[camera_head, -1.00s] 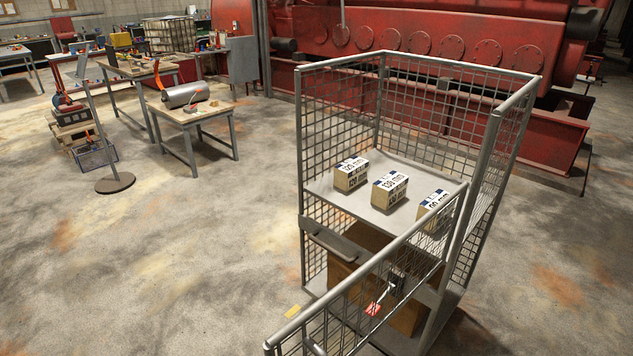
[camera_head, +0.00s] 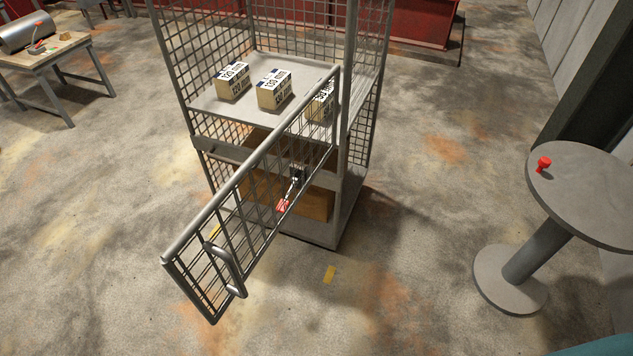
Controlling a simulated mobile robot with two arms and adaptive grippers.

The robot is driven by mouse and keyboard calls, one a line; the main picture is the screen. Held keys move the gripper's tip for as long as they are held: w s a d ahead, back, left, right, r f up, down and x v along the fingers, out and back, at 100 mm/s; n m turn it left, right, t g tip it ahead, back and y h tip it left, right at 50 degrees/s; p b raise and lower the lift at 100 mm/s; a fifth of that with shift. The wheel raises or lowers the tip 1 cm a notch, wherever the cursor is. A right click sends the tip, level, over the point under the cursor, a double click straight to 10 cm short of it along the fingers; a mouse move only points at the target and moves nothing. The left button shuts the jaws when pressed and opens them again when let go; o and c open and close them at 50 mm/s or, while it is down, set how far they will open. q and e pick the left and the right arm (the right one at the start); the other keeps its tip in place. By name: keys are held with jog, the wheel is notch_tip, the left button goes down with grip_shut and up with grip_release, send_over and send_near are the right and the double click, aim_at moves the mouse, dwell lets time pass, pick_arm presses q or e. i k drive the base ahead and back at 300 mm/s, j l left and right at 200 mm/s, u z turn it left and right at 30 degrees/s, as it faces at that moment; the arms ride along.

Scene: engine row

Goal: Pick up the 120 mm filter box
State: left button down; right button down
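Three cream boxes with white and blue labels stand in a row on the upper shelf (camera_head: 235,120) of a wire cage cart. The left box (camera_head: 233,82) has a label that seems to read 120 mm. The middle box (camera_head: 273,91) seems to read 130 mm, though the print is small. The right box (camera_head: 319,103) is partly hidden behind the mesh door, and I cannot read its label clearly. Neither of my grippers is in view.
The cage's mesh door (camera_head: 205,232) stands open toward me, with a handle (camera_head: 226,272) and a red tag (camera_head: 283,205). A large brown carton (camera_head: 315,203) sits below the shelf. A round grey table (camera_head: 590,190) with a red object (camera_head: 543,163) stands right.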

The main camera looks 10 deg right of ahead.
aim_at(235, 78)
jog(key=i+j+z, duration=0.2)
jog(key=j, duration=0.3)
jog(key=i+j+z, duration=0.2)
jog(key=j, duration=0.35)
jog(key=i+j+z, duration=0.2)
jog(key=j, duration=0.35)
jog(key=j+z, duration=0.2)
jog(key=j, duration=0.35)
jog(key=j+z, duration=0.2)
jog(key=j, duration=0.4)
jog(key=i, duration=0.05)
